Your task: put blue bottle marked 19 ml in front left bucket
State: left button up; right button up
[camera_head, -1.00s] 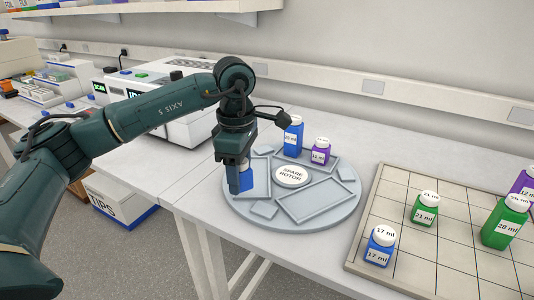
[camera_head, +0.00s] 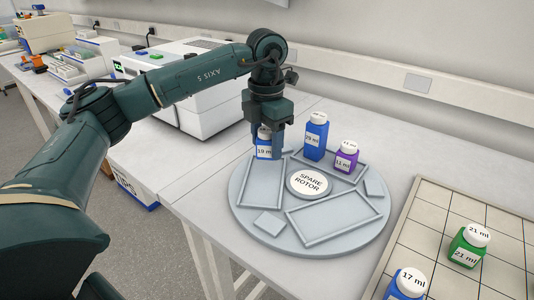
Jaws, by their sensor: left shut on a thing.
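My left gripper (camera_head: 268,128) points down and is shut on the blue bottle marked 19 ml (camera_head: 264,152), near its white cap. The bottle is upright at the back end of the left-hand bucket (camera_head: 246,196) of the grey round spare rotor (camera_head: 245,226). I cannot tell whether its base touches the bucket floor. The front part of this bucket is empty. My right gripper is not in view.
The back bucket holds a blue bottle marked 29 ml (camera_head: 315,140) and a purple bottle marked 11 ml (camera_head: 345,161). The front right bucket (camera_head: 333,218) is empty. A tiled tray (camera_head: 425,225) at right holds a green bottle (camera_head: 466,250) and a blue 17 ml bottle (camera_head: 406,286).

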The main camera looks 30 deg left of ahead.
aim_at(267, 154)
pick_arm(q)
jog(key=shift+f, duration=1.7)
jog(key=shift+f, duration=0.2)
jog(key=o, duration=1)
jog(key=shift+c, duration=0.2)
notch_tip(267, 154, up, 12)
jog(key=shift+r, duration=0.2)
